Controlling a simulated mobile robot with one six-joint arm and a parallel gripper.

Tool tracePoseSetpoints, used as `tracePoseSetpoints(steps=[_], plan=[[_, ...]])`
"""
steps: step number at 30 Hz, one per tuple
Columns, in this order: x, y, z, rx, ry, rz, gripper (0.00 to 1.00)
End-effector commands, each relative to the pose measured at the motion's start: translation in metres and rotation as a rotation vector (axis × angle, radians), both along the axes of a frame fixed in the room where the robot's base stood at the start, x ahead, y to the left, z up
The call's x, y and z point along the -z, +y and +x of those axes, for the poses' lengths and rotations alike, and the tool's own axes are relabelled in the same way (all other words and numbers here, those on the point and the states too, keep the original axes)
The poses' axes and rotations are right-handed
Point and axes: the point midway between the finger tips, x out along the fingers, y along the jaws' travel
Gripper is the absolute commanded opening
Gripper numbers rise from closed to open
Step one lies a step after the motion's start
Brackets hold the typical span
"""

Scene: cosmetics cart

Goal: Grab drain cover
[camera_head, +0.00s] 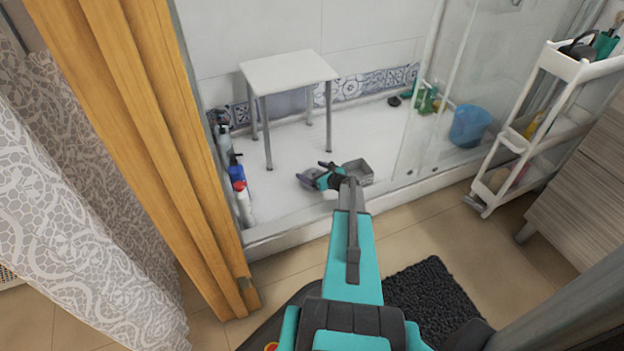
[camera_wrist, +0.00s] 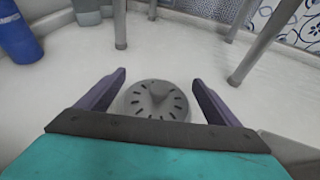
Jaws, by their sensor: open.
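My gripper (camera_wrist: 157,78) is open and empty, with one purple finger to the left of the cover and one to the right. I cannot tell how far above the floor the fingertips are. In the head view my gripper (camera_head: 314,175) reaches over the shower edge, and the drain cover cannot be made out there.
A grey box (camera_head: 358,171) stands just right of my gripper. A white stool (camera_head: 288,72) stands behind it. Several bottles, one blue (camera_head: 237,172), line the left wall. A blue bucket (camera_head: 469,126) and a white cart (camera_head: 518,142) are at the right. The shower's front edge (camera_head: 290,236) runs below my arm.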

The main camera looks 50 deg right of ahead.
Motion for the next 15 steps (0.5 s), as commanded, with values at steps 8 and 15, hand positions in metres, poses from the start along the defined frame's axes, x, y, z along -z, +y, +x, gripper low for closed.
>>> tracePoseSetpoints(steps=[8,15], plan=[[0.013,-0.003,0.026,0.000,0.000,0.001,0.86],[0.012,-0.003,0.027,0.002,0.000,0.001,0.86]])
